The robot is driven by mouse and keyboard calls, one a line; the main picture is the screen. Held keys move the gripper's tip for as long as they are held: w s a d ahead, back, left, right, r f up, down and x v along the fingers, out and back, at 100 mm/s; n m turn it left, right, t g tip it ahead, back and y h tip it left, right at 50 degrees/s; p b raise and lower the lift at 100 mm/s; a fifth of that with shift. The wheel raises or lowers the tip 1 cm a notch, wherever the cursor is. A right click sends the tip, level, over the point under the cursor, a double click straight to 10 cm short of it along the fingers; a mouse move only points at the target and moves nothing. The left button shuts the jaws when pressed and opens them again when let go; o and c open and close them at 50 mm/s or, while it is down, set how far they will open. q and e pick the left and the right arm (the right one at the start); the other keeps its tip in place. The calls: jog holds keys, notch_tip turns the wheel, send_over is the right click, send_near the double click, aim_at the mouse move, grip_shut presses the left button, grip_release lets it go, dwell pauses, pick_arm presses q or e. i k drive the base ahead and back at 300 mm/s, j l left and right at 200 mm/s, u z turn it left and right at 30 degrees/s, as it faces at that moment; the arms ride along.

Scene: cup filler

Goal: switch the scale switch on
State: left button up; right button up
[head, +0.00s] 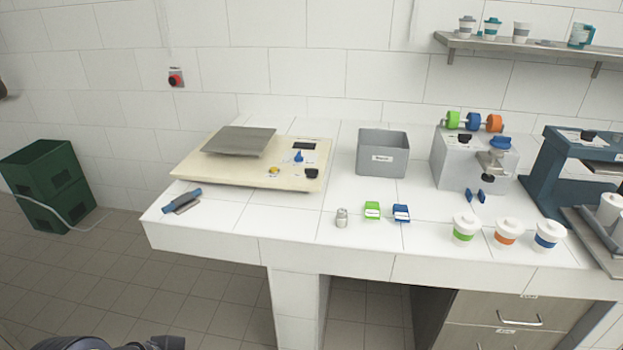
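The scale (250,160) is a wide beige base on the left part of the white counter, with a grey metal plate (240,141) on top. On its right side are a dark display (304,146), a blue knob (298,156), a small yellow-orange round part (274,171) and a black switch (311,174) near the front right corner. The switch is too small to tell which way it is set. Nothing lies on the plate. Neither gripper shows; only dark parts of my own body show at the bottom left edge.
A grey bin (382,154) stands right of the scale. A blue-handled tool (182,200), a small metal weight (342,217), and green (372,211) and blue (401,213) boxes lie in front. Lidded cups (466,228) and machines (475,160) fill the right.

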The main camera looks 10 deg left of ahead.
aim_at(310, 173)
jog(key=i+u, duration=0.1)
jog(key=u, duration=0.35)
jog(key=i+u, duration=0.1)
jog(key=u, duration=0.35)
jog(key=i+u, duration=0.15)
jog(key=u, duration=0.3)
jog(key=i+l, duration=0.25)
jog(key=i, duration=0.25)
jog(key=i+l, duration=0.2)
jog(key=i, duration=0.3)
